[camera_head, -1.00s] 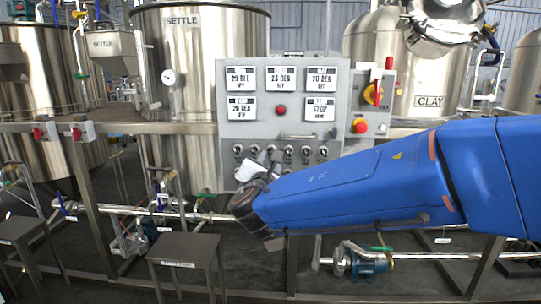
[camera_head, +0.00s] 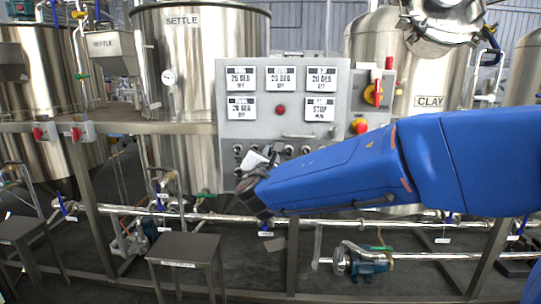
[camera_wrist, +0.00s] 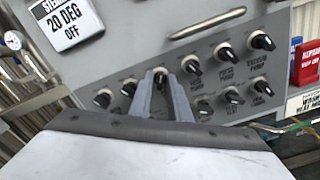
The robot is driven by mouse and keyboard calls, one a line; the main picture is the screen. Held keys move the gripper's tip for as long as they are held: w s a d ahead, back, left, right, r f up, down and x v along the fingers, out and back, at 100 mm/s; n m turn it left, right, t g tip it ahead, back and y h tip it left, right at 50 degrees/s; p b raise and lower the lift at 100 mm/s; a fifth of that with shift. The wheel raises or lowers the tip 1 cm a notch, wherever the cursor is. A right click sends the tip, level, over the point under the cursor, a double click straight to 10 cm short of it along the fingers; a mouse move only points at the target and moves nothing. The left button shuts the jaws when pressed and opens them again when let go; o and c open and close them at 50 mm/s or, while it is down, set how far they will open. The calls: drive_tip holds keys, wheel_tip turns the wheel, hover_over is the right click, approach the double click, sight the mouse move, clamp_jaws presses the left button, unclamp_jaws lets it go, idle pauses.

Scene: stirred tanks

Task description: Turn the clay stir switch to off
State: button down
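The grey control panel (camera_head: 345,100) carries two rows of black rotary switches with light pointer marks. In the wrist view, one upper-row switch (camera_wrist: 160,75) shows between the tips of my gripper (camera_wrist: 162,80). The two grey fingers stand apart, with a gap between them. I cannot tell whether they touch that switch. Its label is hidden or too small to read, so I cannot tell which one is the clay stir switch. In the head view my gripper (camera_head: 256,163) is at the lower left of the panel and covers part of the switch rows.
Further switches (camera_wrist: 223,52) sit close to the right of the fingers. A metal handle (camera_wrist: 208,23) sticks out above them. The clay tank (camera_head: 430,85) stands behind at right.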

drive_tip(key=shift+n, duration=0.3)
drive_tip(key=n, duration=1.1)
drive_tip(key=shift+n, duration=0.3)
idle(0.3)
drive_tip(key=c, duration=1.9)
unclamp_jaws()
drive_tip(key=shift+o, duration=0.2)
drive_tip(key=shift+s, duration=0.15)
drive_tip(key=s, duration=1.7)
drive_tip(key=shift+a, duration=0.3)
